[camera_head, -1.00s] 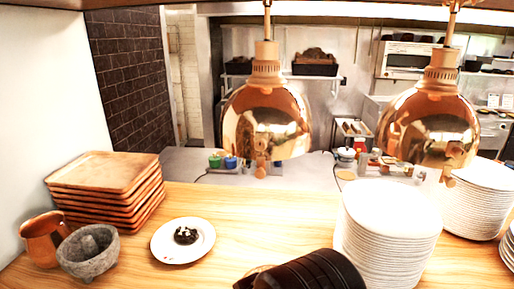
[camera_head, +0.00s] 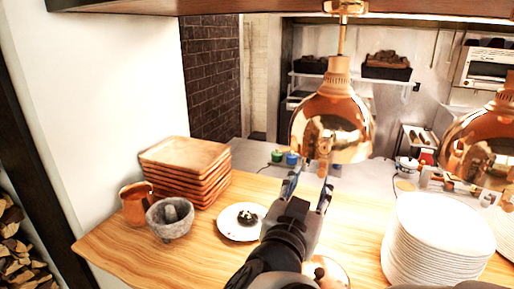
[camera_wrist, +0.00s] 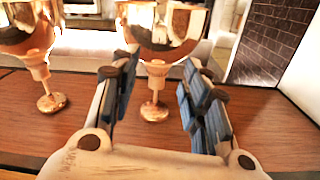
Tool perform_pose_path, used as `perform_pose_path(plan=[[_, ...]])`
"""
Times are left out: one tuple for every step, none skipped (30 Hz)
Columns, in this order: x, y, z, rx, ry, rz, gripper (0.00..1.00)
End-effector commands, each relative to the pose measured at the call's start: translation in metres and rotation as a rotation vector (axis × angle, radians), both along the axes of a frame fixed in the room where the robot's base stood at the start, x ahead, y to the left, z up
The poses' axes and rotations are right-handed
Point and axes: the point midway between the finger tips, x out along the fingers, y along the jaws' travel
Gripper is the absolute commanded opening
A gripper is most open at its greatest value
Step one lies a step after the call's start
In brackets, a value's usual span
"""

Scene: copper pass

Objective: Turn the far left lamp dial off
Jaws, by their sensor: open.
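The far left copper lamp (camera_head: 332,125) hangs over the wooden counter. Its small copper dial (camera_head: 325,149) sits low on the shade, just beyond my gripper (camera_head: 309,172). My gripper is open, its two blue-padded fingers pointing up toward the lamp. Nothing is held. I cannot tell whether the fingers touch the dial. The dial's setting is not readable.
A second copper lamp (camera_head: 482,145) hangs at the right. Below are a white plate stack (camera_head: 436,240), a plate with dark food (camera_head: 235,230), stacked wooden trays (camera_head: 185,158), a stone mortar (camera_head: 170,222) and a copper mug (camera_head: 134,205). A white wall (camera_head: 110,100) stands left.

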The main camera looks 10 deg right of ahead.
Motion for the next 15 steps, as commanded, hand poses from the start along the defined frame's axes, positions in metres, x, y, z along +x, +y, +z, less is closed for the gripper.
perform_pose_path(plan=[[0.002,-0.003,0.001,-0.003,0.0,-0.008,0.42],[0.003,-0.005,0.001,-0.003,-0.001,-0.01,0.42],[0.007,-0.007,0.002,-0.005,-0.001,-0.01,0.42],[0.01,-0.01,0.002,-0.004,0.0,-0.011,0.42],[0.013,-0.012,0.002,-0.003,0.001,-0.011,0.42],[0.018,-0.017,0.002,-0.004,0.002,-0.013,0.42],[0.023,-0.02,0.002,-0.003,0.003,-0.012,0.42],[0.028,-0.024,0.001,-0.001,0.0,-0.012,0.42],[0.035,-0.029,0.0,-0.001,-0.002,-0.013,0.42],[0.041,-0.033,-0.001,-0.001,-0.002,-0.012,0.42],[0.046,-0.037,-0.001,0.0,-0.002,-0.012,0.42],[0.054,-0.042,-0.001,-0.001,-0.001,-0.011,0.42],[0.059,-0.046,-0.001,-0.001,-0.002,-0.011,0.42],[0.065,-0.05,-0.001,-0.001,-0.001,-0.01,0.42],[0.071,-0.055,-0.002,-0.001,-0.001,-0.01,0.42]])
